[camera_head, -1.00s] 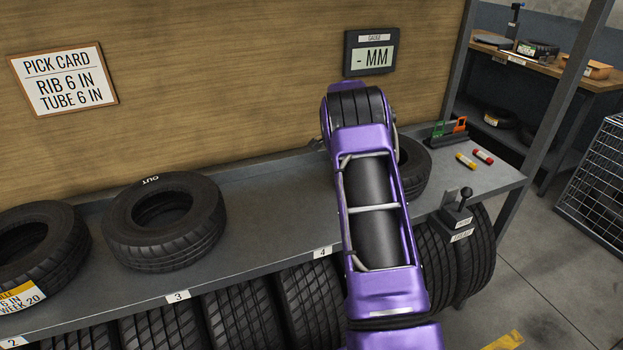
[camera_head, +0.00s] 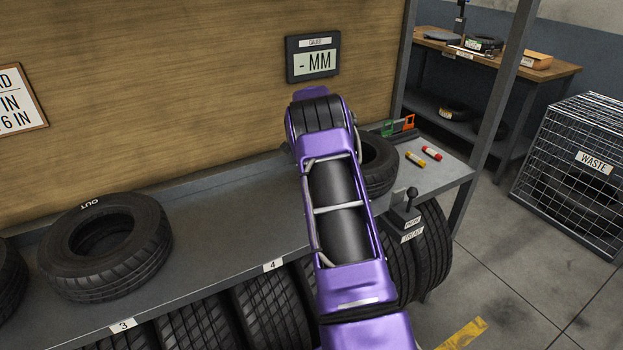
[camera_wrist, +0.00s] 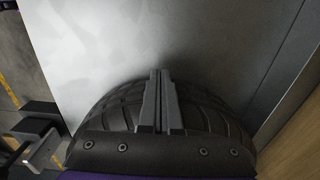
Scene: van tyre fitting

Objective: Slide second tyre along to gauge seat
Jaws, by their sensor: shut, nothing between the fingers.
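A black tyre (camera_head: 379,168) lies on the grey shelf near its right end, mostly hidden behind my purple arm. In the wrist view the tyre's treaded side (camera_wrist: 215,112) shows on both sides of my gripper (camera_wrist: 160,75). My gripper's two fingers are shut together with nothing between them; they lie over or against the tyre, and contact is unclear. In the head view my arm hides the gripper. The gauge display (camera_head: 313,58) on the back board reads "- MM". I cannot make out the gauge seat.
Another tyre marked OUT (camera_head: 105,245) lies on the shelf (camera_head: 215,225) at left, with clear shelf between. Red and yellow tubes (camera_head: 424,158) lie just right of the near tyre. A lever (camera_head: 411,200) stands at the front edge. A wire waste cage (camera_head: 580,175) stands right.

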